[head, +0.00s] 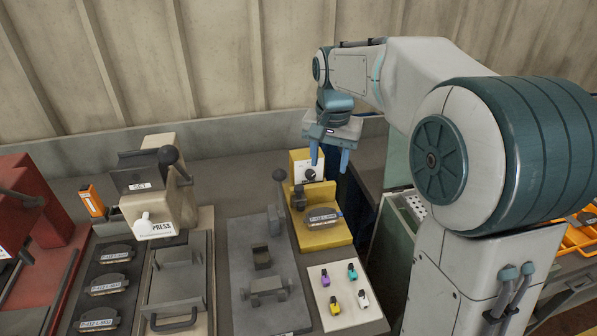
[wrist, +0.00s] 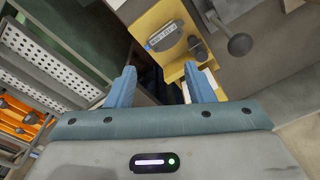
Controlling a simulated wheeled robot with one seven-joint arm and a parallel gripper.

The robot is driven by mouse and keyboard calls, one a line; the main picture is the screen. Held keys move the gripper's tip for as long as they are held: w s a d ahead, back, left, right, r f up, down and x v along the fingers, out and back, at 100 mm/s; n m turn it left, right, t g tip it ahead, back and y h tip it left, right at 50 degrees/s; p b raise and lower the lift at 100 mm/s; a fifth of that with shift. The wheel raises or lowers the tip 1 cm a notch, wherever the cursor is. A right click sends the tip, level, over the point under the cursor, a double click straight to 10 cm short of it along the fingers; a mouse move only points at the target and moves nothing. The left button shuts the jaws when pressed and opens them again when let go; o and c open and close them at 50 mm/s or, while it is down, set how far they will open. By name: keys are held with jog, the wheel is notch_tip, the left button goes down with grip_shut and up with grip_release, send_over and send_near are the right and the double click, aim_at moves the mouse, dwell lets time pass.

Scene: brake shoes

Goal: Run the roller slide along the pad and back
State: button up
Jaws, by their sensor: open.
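A yellow fixture (head: 342,237) stands right of centre in the head view, with a white dial panel (head: 303,170) at its back. A grey labelled pad (head: 323,222) lies on it; the pad also shows in the wrist view (wrist: 166,36). A small dark part (head: 298,200), which looks like the roller slide, stands at the pad's left end; it shows as a grey rounded piece in the wrist view (wrist: 197,48). My gripper (head: 330,158) is open and empty, above and behind the pad, apart from it. Its blue fingers (wrist: 162,84) show in the wrist view.
A grey lever press (head: 276,220) with a ball knob stands just left of the yellow fixture. A white card (head: 325,310) with several small coloured pieces lies in front. A beige press (head: 160,205) and a row of pads (head: 109,285) are further left. Orange crates (head: 578,235) are at right.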

aim_at(299, 187)
jog(key=w+a+f+m+g+p, duration=0.1)
jog(key=w+a+f, duration=0.15)
jog(key=w, duration=0.25)
jog(key=w+a+f+m, duration=0.1)
jog(key=w+a, duration=0.3)
jog(key=w, duration=0.2)
jog(key=shift+m, duration=0.3)
notch_tip(299, 187, down, 14)
jog(key=shift+d+r+p, duration=0.1)
jog(key=shift+r+p, duration=0.15)
jog(key=shift+p, duration=0.65)
